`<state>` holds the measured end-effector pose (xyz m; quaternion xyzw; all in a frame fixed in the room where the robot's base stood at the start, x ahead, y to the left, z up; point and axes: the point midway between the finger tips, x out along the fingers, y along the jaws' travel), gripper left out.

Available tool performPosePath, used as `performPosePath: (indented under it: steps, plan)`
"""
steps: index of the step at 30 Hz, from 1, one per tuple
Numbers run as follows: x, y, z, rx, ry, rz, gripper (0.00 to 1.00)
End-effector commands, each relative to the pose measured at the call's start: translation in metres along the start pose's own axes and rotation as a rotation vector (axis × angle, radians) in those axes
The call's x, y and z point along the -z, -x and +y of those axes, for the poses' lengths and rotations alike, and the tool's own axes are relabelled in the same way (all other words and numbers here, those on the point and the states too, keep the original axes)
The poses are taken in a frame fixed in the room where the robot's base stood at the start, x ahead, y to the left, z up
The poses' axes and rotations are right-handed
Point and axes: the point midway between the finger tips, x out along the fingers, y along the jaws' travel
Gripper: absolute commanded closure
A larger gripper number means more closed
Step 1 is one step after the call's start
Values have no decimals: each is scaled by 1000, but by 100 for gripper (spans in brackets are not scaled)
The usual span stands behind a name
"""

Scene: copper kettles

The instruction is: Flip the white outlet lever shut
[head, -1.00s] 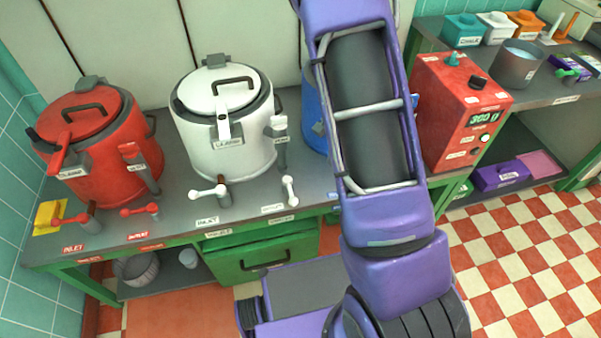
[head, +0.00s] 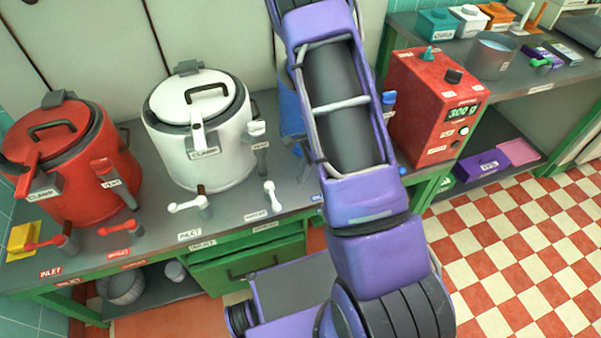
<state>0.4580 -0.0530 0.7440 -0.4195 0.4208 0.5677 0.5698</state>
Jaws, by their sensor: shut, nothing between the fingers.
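The white kettle (head: 198,135) stands on the grey bench, its lid on. The white outlet lever (head: 271,195) is in front of it to the right, above a small label. Its handle points toward the front edge of the bench. The white inlet lever (head: 188,205) is further left, its handle lying sideways to the left. My arm rises at the right of these levers and leaves the picture at the top. My gripper is outside the view.
A red kettle (head: 70,165) with red levers stands at the left. A blue kettle (head: 291,115) is mostly hidden behind my arm. A red control box (head: 430,105) stands right of my arm. Bare bench (head: 228,208) lies between the white levers.

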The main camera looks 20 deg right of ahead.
Motion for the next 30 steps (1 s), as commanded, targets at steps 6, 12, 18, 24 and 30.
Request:
performPosePath:
  steps: [6,12,18,24,30]
  plan:
    - [0,-52,1,-4,1,-1,100]
    - [-21,-70,1,-2,5,0,100]
    - [-34,-77,0,-1,2,0,100]
    - [-36,-78,0,0,0,0,100]
    - [-35,-78,0,0,1,0,100]
